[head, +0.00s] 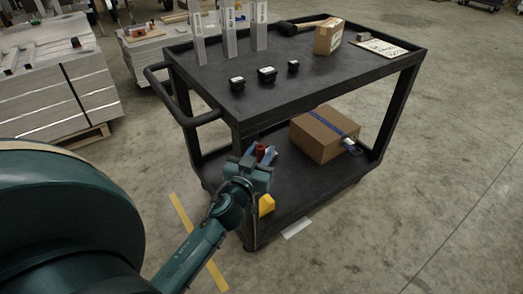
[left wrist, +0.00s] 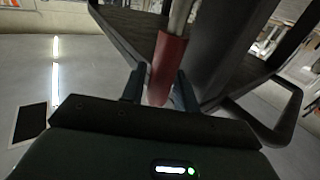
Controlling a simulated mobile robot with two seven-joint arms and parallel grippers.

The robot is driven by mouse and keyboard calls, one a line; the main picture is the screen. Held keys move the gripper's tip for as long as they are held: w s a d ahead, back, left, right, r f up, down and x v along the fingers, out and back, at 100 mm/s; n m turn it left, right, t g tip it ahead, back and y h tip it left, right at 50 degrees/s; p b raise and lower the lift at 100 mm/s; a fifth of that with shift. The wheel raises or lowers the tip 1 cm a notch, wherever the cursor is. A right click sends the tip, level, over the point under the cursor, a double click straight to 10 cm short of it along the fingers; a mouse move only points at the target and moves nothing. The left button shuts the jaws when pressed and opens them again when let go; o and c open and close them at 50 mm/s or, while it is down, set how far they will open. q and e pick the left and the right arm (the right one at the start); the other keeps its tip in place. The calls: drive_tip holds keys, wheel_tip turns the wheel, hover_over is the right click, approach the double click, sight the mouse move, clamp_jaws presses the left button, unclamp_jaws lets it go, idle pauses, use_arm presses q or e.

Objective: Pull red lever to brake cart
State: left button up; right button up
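The black cart (head: 320,82) stands in the middle of the head view, with a top shelf and a lower shelf. The red lever (head: 261,148) shows as a small red piece near the cart's front end, below the top shelf. In the left wrist view the red lever (left wrist: 167,58) is a red sleeve on a metal rod, its end between my fingers. My left gripper (head: 259,157) is at the lever. In the left wrist view my left gripper (left wrist: 160,90) has its fingers apart, on both sides of the lever, with narrow gaps. My right gripper is not in view.
The top shelf carries upright metal profiles (head: 229,32), several small black items, a cardboard box (head: 328,37) and a mallet (head: 300,25). A larger box (head: 322,136) sits on the lower shelf. The cart handle (head: 170,92) juts left. Stacked aluminium (head: 65,95) stands left; floor at right is clear.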

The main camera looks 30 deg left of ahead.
use_arm(q)
clamp_jaws()
idle(0.3)
